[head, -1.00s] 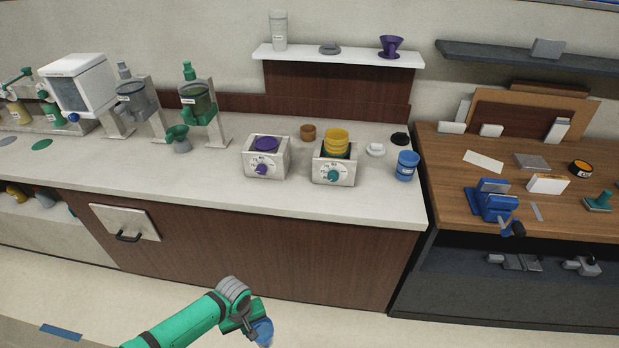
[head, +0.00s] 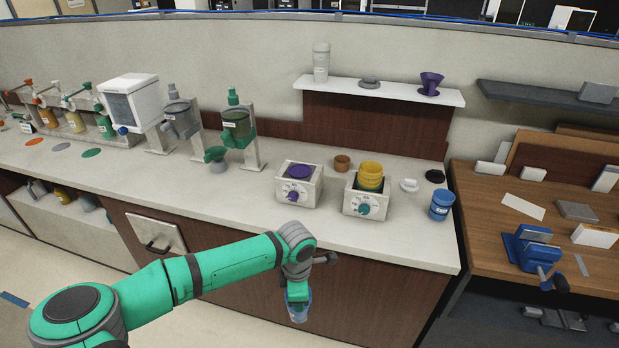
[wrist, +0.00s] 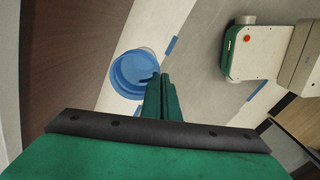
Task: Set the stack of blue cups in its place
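My gripper (head: 297,285) hangs in front of the counter, below its top. In the wrist view its green fingers (wrist: 161,98) are close together at the rim of the stack of blue cups (wrist: 127,73). The stack also shows below my gripper in the head view (head: 298,308), held over the floor. How many cups are nested in it I cannot tell. A darker blue labelled container (head: 441,204) stands at the right end of the counter.
The pale counter (head: 400,241) has a free front strip. A second dial box (head: 298,188) holds a purple item. A brown cup (head: 342,162), white item (head: 409,185) and black lid (head: 435,176) stand behind. Dispensers (head: 237,127) line the left; a shelf (head: 385,91) hangs above.

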